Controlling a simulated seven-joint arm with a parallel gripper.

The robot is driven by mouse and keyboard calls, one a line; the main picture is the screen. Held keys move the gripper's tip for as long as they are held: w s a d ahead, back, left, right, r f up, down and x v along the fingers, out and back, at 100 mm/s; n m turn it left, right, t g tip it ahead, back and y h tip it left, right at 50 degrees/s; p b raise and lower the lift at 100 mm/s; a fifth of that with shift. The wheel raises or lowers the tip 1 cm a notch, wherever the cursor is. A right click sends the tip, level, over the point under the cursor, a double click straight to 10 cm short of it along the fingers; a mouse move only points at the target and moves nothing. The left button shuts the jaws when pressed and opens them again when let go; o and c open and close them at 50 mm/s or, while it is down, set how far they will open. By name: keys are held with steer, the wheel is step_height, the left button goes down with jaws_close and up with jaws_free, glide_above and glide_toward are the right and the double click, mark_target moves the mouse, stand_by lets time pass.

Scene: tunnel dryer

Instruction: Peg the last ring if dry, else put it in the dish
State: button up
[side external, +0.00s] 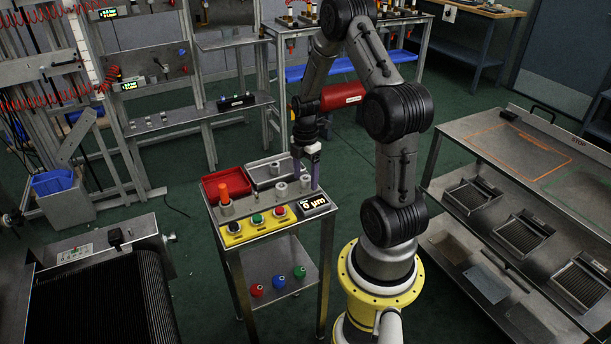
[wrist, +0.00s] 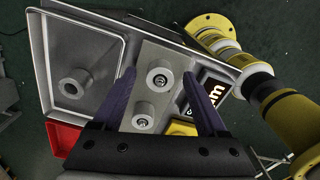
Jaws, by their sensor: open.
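My gripper (side external: 307,174) is open, pointing down at the right end of the small bench's top. In the wrist view its two purple fingers (wrist: 158,76) stand on either side of a grey ring-like cylinder (wrist: 160,78). A second grey cylinder (wrist: 145,113) with a dark centre stands on the same plate. The red dish (side external: 240,177) is at the bench's back left. Another grey round piece (wrist: 77,82) sits in the grey tray (wrist: 60,118). I cannot tell which piece is the peg.
A display (side external: 314,204) at the bench's front right reads 6 µm. A yellow panel (side external: 245,233) with several buttons lies along the front edge. Coloured knobs (side external: 279,281) sit on the lower shelf. A dark conveyor (side external: 100,300) is at the left, and a steel rack (side external: 450,185) is at the right.

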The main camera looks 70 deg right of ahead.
step_height(320, 180, up, 14)
stand_by(0.6)
steer(key=shift+f, duration=0.1)
